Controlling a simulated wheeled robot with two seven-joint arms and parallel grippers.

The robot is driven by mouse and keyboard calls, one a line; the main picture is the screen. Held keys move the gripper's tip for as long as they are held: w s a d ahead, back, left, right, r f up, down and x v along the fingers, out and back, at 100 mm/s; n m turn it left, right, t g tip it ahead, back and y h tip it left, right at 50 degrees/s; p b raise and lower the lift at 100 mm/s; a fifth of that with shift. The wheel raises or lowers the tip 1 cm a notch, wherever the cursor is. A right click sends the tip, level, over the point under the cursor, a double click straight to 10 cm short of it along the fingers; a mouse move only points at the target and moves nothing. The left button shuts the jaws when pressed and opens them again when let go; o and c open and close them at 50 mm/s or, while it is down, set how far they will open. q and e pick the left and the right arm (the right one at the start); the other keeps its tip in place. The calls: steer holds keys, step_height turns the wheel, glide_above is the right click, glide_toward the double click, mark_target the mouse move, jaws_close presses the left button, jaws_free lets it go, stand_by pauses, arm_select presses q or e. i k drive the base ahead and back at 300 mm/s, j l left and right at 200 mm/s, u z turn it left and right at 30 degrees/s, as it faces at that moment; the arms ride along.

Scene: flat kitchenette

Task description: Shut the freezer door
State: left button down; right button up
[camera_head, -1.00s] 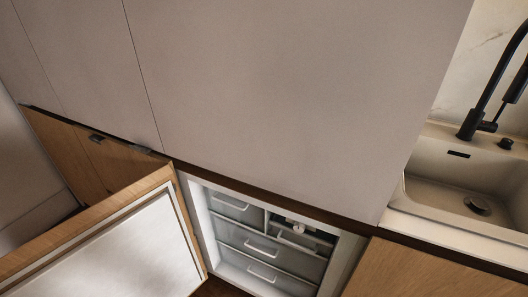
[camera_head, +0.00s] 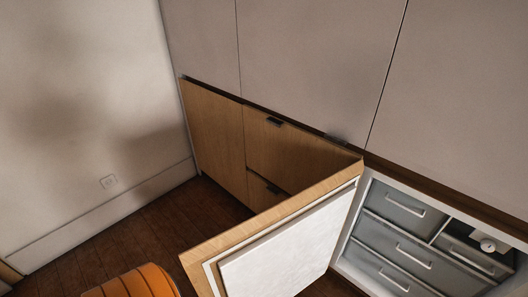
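The freezer door (camera_head: 290,245) stands wide open in the head view, swung out toward me and to the left of the freezer. It has a wooden edge and a white inner panel. The freezer compartment (camera_head: 352,245) is at the lower right, its inside showing several grey drawers (camera_head: 398,248) with white handles. A small white round part (camera_head: 487,245) sits at the upper right inside. Neither of my grippers is in view, and the door's outer face is hidden.
Wooden cabinets with dark handles (camera_head: 215,135) stand behind the door, below tall grey panels (camera_head: 300,65). An orange striped seat (camera_head: 135,284) is at the lower left, near the door's free end. Dark wooden floor (camera_head: 120,245) lies open between it and the left wall.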

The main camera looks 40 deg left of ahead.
mark_target(279, 252)
steer(key=j+z, duration=0.15)
steer(key=j, duration=0.25)
steer(key=k+j+z, duration=0.1)
steer(key=j, duration=0.3)
steer(key=k+j+z, duration=0.15)
steer(key=j, duration=0.25)
steer(key=j+z, duration=0.15)
steer(key=j, duration=0.25)
steer(key=k+j+z, duration=0.15)
steer(key=j, duration=0.25)
steer(key=k+j+z, duration=0.1)
steer(key=j, duration=0.25)
steer(key=k+j+z, duration=0.15)
steer(key=k+j, duration=0.1)
steer(key=j, duration=0.1)
